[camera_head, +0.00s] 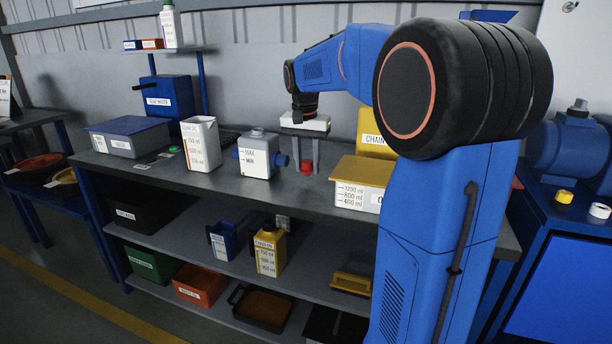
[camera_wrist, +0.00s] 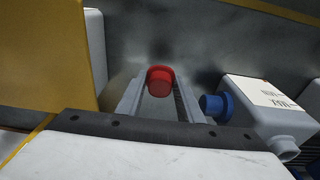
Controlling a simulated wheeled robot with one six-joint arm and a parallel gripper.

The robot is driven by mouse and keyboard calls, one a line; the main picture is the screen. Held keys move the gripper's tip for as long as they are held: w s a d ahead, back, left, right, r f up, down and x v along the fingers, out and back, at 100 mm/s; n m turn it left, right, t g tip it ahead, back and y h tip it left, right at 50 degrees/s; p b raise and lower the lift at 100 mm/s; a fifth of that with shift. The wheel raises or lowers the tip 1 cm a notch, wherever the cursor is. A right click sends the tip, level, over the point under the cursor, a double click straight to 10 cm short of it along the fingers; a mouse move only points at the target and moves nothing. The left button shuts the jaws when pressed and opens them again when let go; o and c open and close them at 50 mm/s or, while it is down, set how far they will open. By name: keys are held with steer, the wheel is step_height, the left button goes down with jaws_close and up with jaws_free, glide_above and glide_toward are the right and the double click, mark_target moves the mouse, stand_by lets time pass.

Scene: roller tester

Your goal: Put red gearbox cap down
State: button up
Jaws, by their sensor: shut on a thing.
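The red gearbox cap (camera_wrist: 160,80) is between the fingertips of my gripper (camera_wrist: 160,92) in the wrist view. The fingers are shut on it. In the head view my gripper (camera_head: 307,160) points down over the grey workbench (camera_head: 240,190), and the red cap (camera_head: 307,167) shows at its fingertips, at or close to the bench top. I cannot tell whether the cap touches the bench. A white gearbox (camera_head: 259,155) with MAX and MIN marks and a blue side plug stands just left of the gripper. It also shows at the right in the wrist view (camera_wrist: 265,105).
A yellow-lidded container (camera_head: 362,183) stands close to the right of my gripper. A white jug (camera_head: 201,144) and a grey box with blue lid (camera_head: 130,137) stand left on the bench. A yellow cap (camera_head: 564,197) and a white ring (camera_head: 599,211) lie on the blue stand at right.

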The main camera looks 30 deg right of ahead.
mark_target(307, 175)
steer(key=shift+f, duration=1.95)
steer(key=shift+f, duration=0.15)
steer(key=o, duration=1.1)
steer(key=shift+c, duration=0.2)
